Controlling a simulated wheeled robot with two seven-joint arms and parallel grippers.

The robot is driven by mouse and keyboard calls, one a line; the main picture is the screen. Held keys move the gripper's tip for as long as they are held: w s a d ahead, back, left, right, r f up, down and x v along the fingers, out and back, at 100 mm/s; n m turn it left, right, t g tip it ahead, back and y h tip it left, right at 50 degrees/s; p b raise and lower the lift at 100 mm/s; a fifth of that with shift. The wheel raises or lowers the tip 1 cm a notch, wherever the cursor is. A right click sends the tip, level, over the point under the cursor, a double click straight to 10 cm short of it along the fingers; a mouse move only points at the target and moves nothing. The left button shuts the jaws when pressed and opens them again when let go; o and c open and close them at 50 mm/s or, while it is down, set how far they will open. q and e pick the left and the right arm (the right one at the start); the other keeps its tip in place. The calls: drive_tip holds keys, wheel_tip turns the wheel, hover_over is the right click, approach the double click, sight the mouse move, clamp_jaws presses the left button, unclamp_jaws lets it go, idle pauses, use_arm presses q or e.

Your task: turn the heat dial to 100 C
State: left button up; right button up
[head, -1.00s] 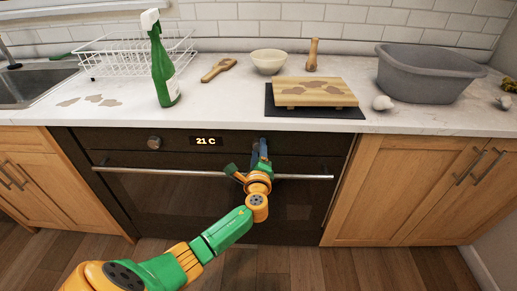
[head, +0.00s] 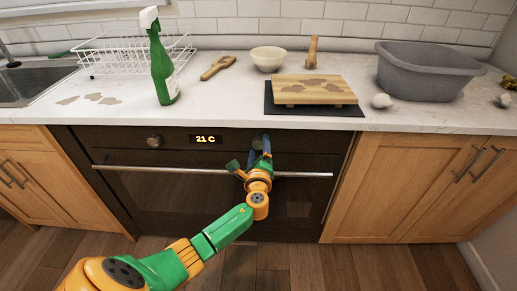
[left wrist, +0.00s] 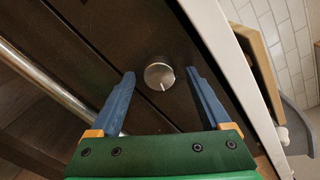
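The black oven front (head: 180,153) has a display (head: 206,139) that reads 21 C. A round silver dial (head: 154,141) is left of the display. A second dial (head: 257,143) is to its right, partly hidden by my left gripper (head: 261,153). In the left wrist view this silver dial (left wrist: 159,76) has a pale pointer mark and sits between the two blue fingertips of my left gripper (left wrist: 160,73). The fingers are open, with a gap to the dial on both sides. My right gripper is not in view.
The oven's handle bar (head: 140,168) runs across the front below the dials, close to my left gripper. The white counter (head: 225,110) above holds a green spray bottle (head: 162,75), a cutting board (head: 312,91) and a grey basin (head: 430,75).

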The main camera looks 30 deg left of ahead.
use_arm(q)
drive_tip(key=p+v, duration=0.1)
drive_tip(key=v, duration=0.6)
idle(0.3)
